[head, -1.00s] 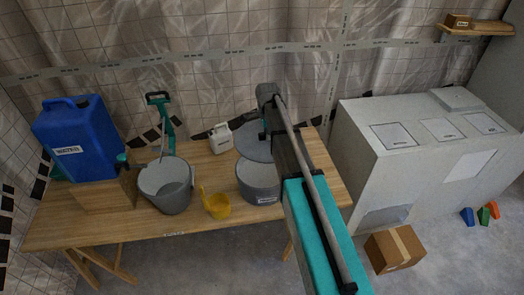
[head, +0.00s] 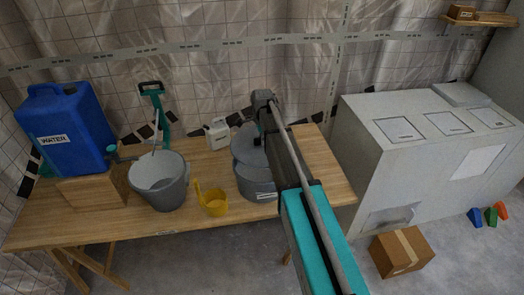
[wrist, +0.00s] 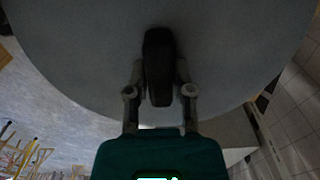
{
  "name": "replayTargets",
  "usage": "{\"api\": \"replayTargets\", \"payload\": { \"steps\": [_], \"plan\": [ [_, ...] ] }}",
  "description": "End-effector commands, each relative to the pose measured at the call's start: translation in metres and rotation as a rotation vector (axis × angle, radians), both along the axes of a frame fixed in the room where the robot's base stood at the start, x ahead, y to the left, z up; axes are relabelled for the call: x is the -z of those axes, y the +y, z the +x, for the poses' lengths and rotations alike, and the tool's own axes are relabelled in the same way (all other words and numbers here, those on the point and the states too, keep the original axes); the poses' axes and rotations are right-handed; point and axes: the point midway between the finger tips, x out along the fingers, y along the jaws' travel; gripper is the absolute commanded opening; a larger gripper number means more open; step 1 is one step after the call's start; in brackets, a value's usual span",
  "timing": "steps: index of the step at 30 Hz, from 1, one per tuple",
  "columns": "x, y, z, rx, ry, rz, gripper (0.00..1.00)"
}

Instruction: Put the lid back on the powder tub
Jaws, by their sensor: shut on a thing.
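The powder tub (head: 257,184) is a grey round tub on the wooden table, partly behind my arm in the head view. Its lid (head: 247,143) is a grey disc that shows above and behind the tub's far rim, overlapping it in the picture. I cannot tell whether lid and tub touch. In the wrist view the lid (wrist: 80,55) fills the upper part. My gripper (wrist: 160,90) is shut on the dark handle (wrist: 158,62) of the lid. In the head view my arm hides much of the gripper and the lid's right side.
On the table (head: 110,228) stand a yellow scoop (head: 214,204), a grey bucket (head: 160,183), a white jug (head: 218,134) and a blue water canister (head: 65,130) on a wooden block. A large pale box (head: 410,160) and a carton (head: 402,250) stand to the right.

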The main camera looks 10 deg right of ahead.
Motion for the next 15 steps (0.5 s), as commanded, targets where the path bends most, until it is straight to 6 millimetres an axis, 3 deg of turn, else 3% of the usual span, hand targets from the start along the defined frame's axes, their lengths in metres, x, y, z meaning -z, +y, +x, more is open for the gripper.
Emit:
{"api": "replayTargets", "payload": {
  "steps": [1, 4, 15],
  "plan": [
    [0.012, 0.001, 0.002, 0.004, 0.0, 0.0, 0.0],
    [0.019, 0.001, 0.005, 0.011, 0.0, 0.0, 0.0],
    [0.023, 0.003, 0.006, 0.019, 0.0, 0.0, 0.0]
  ]
}}
